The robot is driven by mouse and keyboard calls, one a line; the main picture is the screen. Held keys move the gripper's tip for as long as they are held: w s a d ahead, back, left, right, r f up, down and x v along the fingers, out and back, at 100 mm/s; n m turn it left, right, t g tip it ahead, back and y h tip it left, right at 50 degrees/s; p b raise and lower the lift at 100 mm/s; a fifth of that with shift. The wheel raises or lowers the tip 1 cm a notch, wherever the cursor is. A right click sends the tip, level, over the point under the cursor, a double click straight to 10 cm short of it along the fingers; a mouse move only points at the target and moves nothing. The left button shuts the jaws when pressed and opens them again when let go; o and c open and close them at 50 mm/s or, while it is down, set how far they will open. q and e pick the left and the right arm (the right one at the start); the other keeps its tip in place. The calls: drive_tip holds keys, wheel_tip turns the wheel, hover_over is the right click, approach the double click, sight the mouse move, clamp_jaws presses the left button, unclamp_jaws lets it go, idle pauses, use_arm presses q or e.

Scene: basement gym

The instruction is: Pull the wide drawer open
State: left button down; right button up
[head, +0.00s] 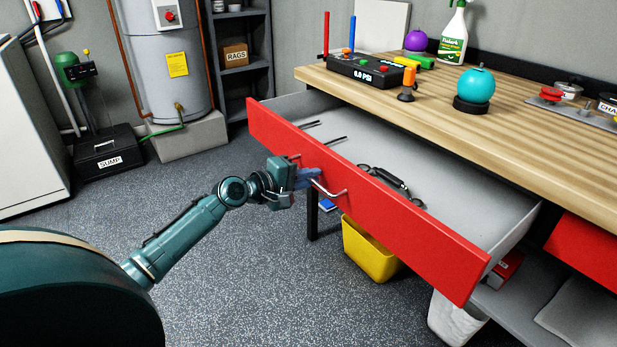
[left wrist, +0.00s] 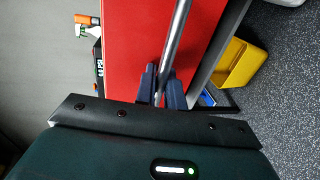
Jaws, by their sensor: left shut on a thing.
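The wide drawer has a red front (head: 400,225) and stands pulled out from under the wooden workbench (head: 530,135), so its grey inside shows. A dark hand tool and two thin dark rods lie in it. My left gripper (head: 308,178) is at the drawer's metal bar handle (head: 328,190), shut on it. In the left wrist view the two dark fingers (left wrist: 162,88) sit on either side of the bar handle (left wrist: 177,35), in front of the red drawer front (left wrist: 130,45). My right gripper is not in view.
A yellow bin (head: 368,250) stands under the drawer. Another red drawer front (head: 585,255) is at the right edge. On the bench are a pressure box (head: 365,72), a teal ball (head: 476,90) and a spray bottle (head: 453,38). The speckled floor left of the drawer is clear.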

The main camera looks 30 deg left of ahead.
use_arm(q)
drive_tip(key=c, duration=1.8)
unclamp_jaws()
drive_tip(key=shift+c, duration=0.2)
drive_tip(key=v, duration=1.3)
drive_tip(key=shift+p, duration=0.45)
